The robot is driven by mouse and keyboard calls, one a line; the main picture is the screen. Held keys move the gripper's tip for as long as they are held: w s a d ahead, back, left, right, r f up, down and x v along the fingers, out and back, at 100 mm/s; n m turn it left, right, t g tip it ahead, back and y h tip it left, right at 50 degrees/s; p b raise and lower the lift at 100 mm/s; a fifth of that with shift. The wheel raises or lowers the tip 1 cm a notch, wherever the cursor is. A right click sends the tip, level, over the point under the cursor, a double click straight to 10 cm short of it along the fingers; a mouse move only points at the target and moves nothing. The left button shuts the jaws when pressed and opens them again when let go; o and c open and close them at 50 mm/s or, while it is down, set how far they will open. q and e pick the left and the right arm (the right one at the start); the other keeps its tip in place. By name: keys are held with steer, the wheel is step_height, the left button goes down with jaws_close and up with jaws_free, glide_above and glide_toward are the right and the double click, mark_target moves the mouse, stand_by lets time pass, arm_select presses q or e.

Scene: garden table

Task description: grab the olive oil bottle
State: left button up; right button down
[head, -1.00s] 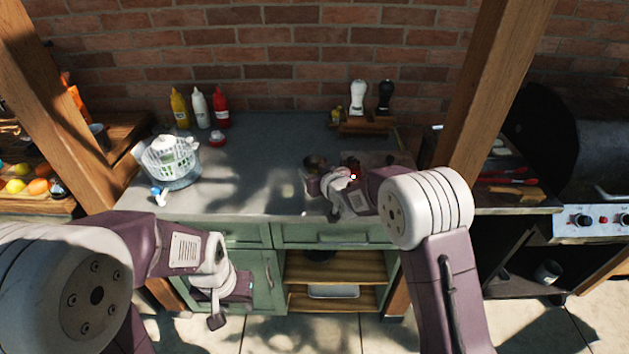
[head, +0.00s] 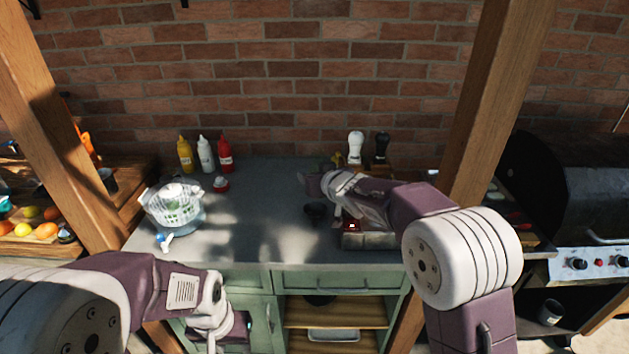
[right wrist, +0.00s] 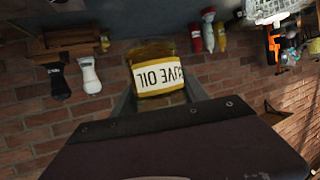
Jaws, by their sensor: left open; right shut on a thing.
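The olive oil bottle (right wrist: 158,78), amber with a white and yellow label, is between the fingers of my right gripper (right wrist: 160,97) in the right wrist view. The label reads upside down there. The right gripper is shut on it. In the head view my right gripper (head: 312,184) is above the counter, left of the salt and pepper mills, and I cannot make out the bottle there. My left gripper (head: 226,336) is open and low in front of the green cabinet, with its tips near the bottom edge.
The grey counter (head: 260,215) has free room in its middle. A white basket (head: 172,205) and mustard, white and red squeeze bottles (head: 205,153) stand at left. A white mill (head: 355,147) and black mill (head: 381,148) stand behind my right arm. Wooden posts (head: 482,100) flank the counter.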

mark_target(315, 157)
steer(key=shift+r+p, duration=1.8)
steer(key=shift+r, duration=0.9)
steer(key=shift+w, duration=0.1)
